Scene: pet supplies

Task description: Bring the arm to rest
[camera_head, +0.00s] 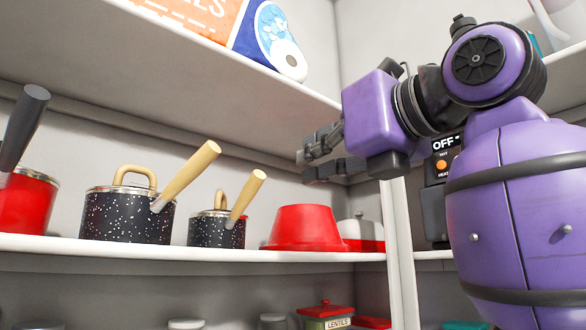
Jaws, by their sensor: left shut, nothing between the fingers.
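The middle shelf (150,246) holds a red pot (28,203), a large speckled pot (125,215), a smaller speckled pot (214,230) and a red-and-white pot (362,230). A white upright (398,240) stands below the gripper. Packages (200,15) sit on the upper shelf (220,85).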

